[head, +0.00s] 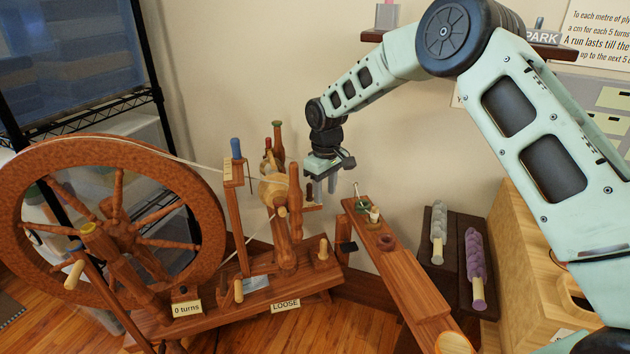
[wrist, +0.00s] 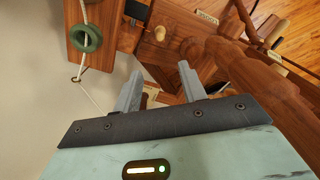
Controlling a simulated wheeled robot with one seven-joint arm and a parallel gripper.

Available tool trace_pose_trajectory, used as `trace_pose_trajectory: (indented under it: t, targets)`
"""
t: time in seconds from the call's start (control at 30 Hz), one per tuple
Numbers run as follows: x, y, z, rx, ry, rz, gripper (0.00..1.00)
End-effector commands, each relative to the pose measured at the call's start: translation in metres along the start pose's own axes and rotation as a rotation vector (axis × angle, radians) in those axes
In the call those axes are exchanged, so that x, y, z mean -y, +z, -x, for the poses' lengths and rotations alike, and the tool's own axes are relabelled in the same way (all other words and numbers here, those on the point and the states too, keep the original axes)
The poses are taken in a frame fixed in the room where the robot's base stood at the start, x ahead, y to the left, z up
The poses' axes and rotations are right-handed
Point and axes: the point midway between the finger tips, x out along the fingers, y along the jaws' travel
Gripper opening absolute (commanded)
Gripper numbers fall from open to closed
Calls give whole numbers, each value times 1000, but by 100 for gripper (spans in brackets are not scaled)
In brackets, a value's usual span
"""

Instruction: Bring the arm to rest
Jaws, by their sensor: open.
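My gripper (head: 322,187) is open and empty in the head view, at the end of my raised, bent arm. It hangs in the air just right of the spinning wheel's upright wooden posts and above the left end of a narrow wooden board (head: 412,283). In the wrist view its two grey fingers (wrist: 158,88) stand apart with nothing held between them. The wooden parts of the spinning wheel show behind the fingers. A green ring (wrist: 87,39) with a pale thread through it is at the upper left of that view.
The spinning wheel's large wheel (head: 205,200) fills the left, with tags reading "0 turns" (head: 187,308) and "LOOSE" (head: 286,305). A shelf with a "PARK" label (head: 542,37) is on the wall.

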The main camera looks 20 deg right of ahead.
Motion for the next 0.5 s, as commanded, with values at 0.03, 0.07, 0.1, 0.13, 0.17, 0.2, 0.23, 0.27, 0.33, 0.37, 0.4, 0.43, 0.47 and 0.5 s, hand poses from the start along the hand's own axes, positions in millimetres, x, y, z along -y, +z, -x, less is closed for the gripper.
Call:
trace_pose_trajectory:
  t: [0.03, 0.07, 0.1, 0.13, 0.17, 0.2, 0.23, 0.27, 0.33, 0.37, 0.4, 0.43, 0.47, 0.5]
  targets:
    - [0, 4, 4, -2, 3, -4, 41]
    - [1, 7, 8, -5, 6, -9, 41]
    - [1, 13, 14, -10, 9, -19, 41]
    - [2, 20, 19, -14, 13, -30, 41]
    - [3, 28, 25, -19, 18, -41, 41]
    - [4, 40, 33, -26, 24, -60, 41]
    - [5, 50, 40, -34, 29, -77, 41]
    - [6, 62, 46, -41, 34, -97, 41]
    - [10, 91, 61, -61, 45, -147, 41]
    - [11, 104, 67, -70, 49, -171, 41]
    - [14, 122, 73, -82, 54, -204, 41]
    - [16, 135, 78, -92, 57, -228, 41]
    - [18, 149, 82, -101, 60, -255, 41]
    - [21, 166, 86, -113, 63, -289, 41]
